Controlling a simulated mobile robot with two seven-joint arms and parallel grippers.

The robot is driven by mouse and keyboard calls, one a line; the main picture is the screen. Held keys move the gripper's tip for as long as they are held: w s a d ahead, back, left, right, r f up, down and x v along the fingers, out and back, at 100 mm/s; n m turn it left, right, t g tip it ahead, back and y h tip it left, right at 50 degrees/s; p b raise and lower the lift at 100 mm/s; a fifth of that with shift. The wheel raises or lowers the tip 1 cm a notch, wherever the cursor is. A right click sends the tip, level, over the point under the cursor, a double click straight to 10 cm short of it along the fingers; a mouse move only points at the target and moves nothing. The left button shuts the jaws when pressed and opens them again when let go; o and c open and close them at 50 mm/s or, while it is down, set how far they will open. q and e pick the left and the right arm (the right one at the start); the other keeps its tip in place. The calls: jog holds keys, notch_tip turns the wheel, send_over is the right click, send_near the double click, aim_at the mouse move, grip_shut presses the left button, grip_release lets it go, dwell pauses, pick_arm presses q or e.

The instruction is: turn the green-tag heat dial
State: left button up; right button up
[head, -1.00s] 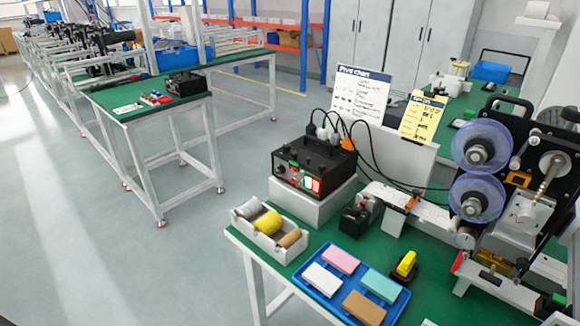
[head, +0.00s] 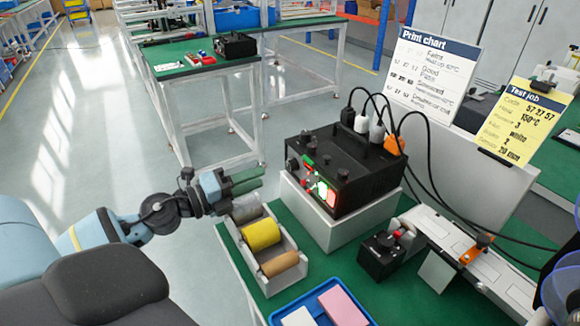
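The black control box (head: 345,165) sits on a white block at the middle of the table. Its front face carries dark knobs, small coloured tags and a lit green and red panel (head: 323,191). A small green tag (head: 309,160) shows near the top of this face. A dark knob (head: 292,165) is at the face's left end; which dial belongs to the green tag is too small to tell. My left gripper (head: 249,181) is left of the box, apart from it, above the tape tray. Its fingers point right and hold nothing visible; their gap is unclear. My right gripper is out of view.
A white tray (head: 292,280) holds grey, yellow and brown rolls just below my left gripper. Black cables rise behind the box. A small black device (head: 382,255) stands right of it. A blue tray (head: 318,298) is in front. Two signs stand behind.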

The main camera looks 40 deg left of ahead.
aim_at(288, 167)
pick_arm(q)
jog(key=shift+r, duration=0.1)
jog(key=shift+w+d, duration=0.15)
jog(key=shift+w, duration=0.05)
jog(key=p+x, duration=0.1)
jog(key=x, duration=0.4)
jog(key=shift+w+d+p, duration=0.1)
jog(key=shift+w+p, duration=0.25)
jog(key=shift+p, duration=0.05)
jog(key=shift+x, duration=0.8)
jog(key=c, duration=0.7)
